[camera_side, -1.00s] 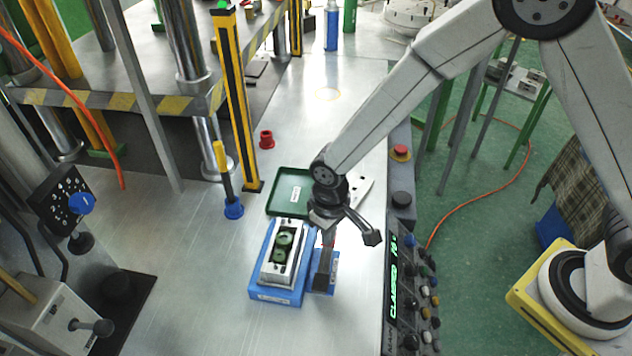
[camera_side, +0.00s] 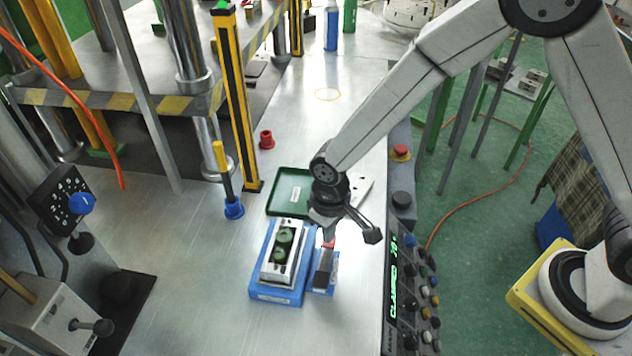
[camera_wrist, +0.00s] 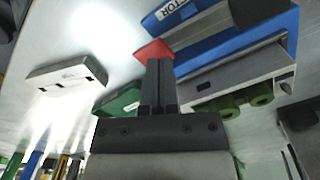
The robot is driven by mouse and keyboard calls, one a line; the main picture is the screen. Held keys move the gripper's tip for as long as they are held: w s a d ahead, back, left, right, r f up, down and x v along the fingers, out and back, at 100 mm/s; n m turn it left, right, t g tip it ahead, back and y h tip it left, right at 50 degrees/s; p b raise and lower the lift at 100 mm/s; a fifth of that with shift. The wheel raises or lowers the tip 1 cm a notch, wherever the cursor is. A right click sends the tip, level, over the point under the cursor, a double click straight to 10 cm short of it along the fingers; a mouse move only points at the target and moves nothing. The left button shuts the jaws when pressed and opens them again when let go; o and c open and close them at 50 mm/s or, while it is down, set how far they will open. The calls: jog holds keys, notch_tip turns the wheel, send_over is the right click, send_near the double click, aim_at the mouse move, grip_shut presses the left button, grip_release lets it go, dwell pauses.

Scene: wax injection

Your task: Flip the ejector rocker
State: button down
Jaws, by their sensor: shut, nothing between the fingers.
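The ejector rocker (camera_side: 322,266) is a dark bar with a red end on a small blue base (camera_side: 324,290), right of the mould. In the wrist view the rocker (camera_wrist: 195,29) shows as a grey bar with a red end piece (camera_wrist: 154,51), beside a label ending in "TOR". My gripper (camera_side: 327,236) is above the rocker's red far end. In the wrist view its shut, empty fingers (camera_wrist: 158,66) reach the red end; whether they touch it I cannot tell. The fingers partly hide the red end.
A pale mould (camera_side: 270,268) with green pieces sits on a blue block (camera_side: 275,294) just left of the rocker. A green tray (camera_side: 275,207) and a white plate (camera_side: 361,188) lie behind. A control panel (camera_side: 408,300) stands to the right.

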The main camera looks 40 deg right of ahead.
jog(key=shift+r, duration=2.9)
jog(key=s+d+r+m+t, duration=0.1)
jog(key=s+d, duration=0.3)
jog(key=d, duration=0.5)
jog(key=s+d+r+m+t, duration=0.1)
jog(key=s+d+r+m, duration=0.1)
jog(key=d, duration=0.7)
jog(key=s+r, duration=0.1)
jog(key=s, duration=0.1)
jog(key=shift+s+d+r+t, duration=0.2)
jog(key=shift+s+d+t, duration=0.1)
jog(key=shift+d, duration=0.1)
